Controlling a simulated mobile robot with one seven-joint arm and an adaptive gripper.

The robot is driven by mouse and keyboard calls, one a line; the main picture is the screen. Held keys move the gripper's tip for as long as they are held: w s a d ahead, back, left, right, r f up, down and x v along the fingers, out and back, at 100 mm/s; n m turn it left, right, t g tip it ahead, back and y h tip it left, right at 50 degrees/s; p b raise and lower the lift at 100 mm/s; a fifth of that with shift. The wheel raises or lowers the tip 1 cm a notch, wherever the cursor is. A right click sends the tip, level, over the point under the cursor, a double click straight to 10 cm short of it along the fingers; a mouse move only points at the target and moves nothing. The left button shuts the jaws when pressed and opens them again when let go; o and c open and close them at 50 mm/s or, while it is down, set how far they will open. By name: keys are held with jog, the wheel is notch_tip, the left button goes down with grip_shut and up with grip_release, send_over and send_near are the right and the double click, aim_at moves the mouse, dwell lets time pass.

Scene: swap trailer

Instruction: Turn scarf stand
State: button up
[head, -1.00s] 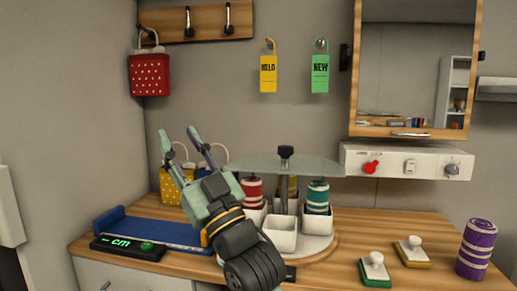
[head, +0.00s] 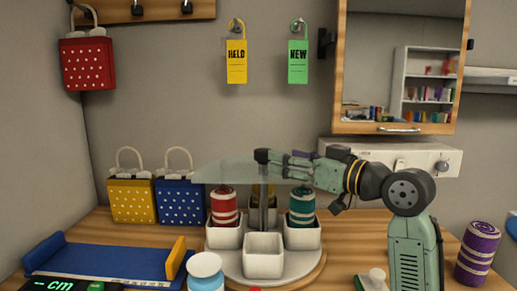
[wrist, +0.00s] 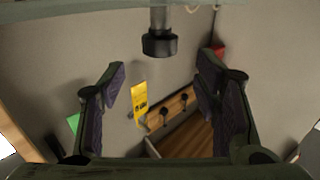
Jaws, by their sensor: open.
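The scarf stand is a round turntable (head: 285,270) with white cups, a glass disc (head: 225,172) and a centre post with a black knob (head: 262,155). A red striped scarf roll (head: 223,205) sits in the left cup and a teal striped roll (head: 302,205) in the right cup. The front cup (head: 263,255) looks empty. The back cup is mostly hidden behind the post. My gripper (head: 278,161) is at knob height, reaching in from the right. In the wrist view, the knob (wrist: 160,43) shows between the spread fingers, toward the top; I cannot tell whether they touch it.
Yellow (head: 132,200) and blue (head: 180,202) bags stand at the left. A blue measuring board (head: 100,262) and a white-lidded jar (head: 205,270) are in front. A purple roll (head: 477,250) is at the right. A mirror cabinet (head: 400,128) and white switch panel (head: 405,155) are behind my arm.

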aim_at(264, 150)
jog(key=p+x, duration=0.2)
jog(key=x, duration=0.6)
jog(key=shift+w, duration=0.1)
grip_shut()
dwell(0.5)
